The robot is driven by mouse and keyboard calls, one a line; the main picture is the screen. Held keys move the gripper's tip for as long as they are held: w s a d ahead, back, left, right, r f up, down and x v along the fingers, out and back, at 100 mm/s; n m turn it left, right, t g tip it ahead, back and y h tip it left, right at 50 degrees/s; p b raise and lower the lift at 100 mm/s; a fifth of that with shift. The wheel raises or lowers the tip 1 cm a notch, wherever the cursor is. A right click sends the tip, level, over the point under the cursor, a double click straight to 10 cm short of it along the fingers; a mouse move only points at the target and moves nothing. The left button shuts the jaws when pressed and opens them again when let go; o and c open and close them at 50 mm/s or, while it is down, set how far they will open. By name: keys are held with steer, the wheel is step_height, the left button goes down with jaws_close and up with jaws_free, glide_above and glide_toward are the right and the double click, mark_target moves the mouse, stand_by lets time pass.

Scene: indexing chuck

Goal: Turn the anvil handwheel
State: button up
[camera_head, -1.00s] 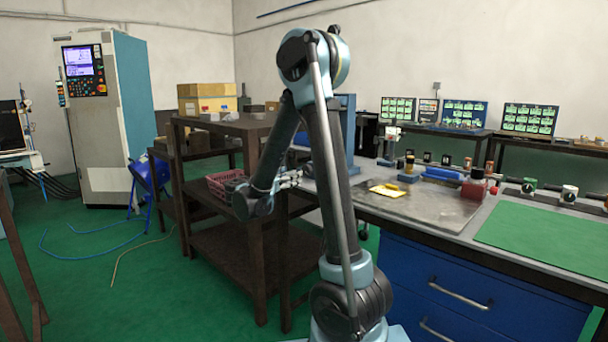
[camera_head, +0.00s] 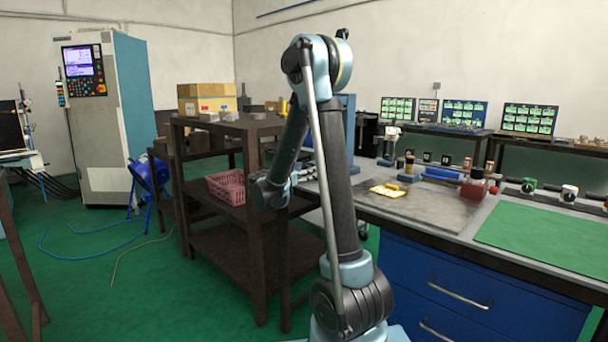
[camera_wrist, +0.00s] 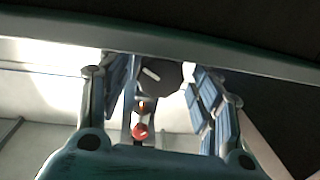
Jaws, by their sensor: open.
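My gripper (camera_wrist: 160,74) is open, with its two blue-grey fingers spread apart in the wrist view. A dark round part (camera_wrist: 172,77) with a pale stripe shows between the fingers; I cannot tell for sure whether it is the anvil handwheel. A small red and white rounded part (camera_wrist: 140,130) shows lower down between the fingers. No contact with either part can be made out. In the head view, my wrist is beside the brown shelf and the workbench, and my forearm and upper arm hide most of the gripper. No handwheel can be clearly picked out there.
The brown shelf (camera_head: 222,250) stands left of my arm, with a pink basket (camera_head: 228,186) on it. The workbench with blue drawers (camera_head: 480,287) is at right, carrying a green mat (camera_head: 540,240), a yellow item (camera_head: 388,190) and several small fixtures.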

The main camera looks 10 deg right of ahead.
steer(key=c, duration=1.1)
steer(key=shift+o, duration=0.2)
steer(key=n, duration=0.4)
steer(key=shift+a+r, duration=0.1)
steer(key=shift+w+a+n+g, duration=0.15)
steer(key=shift+n+g, duration=0.25)
steer(key=shift+n, duration=2)
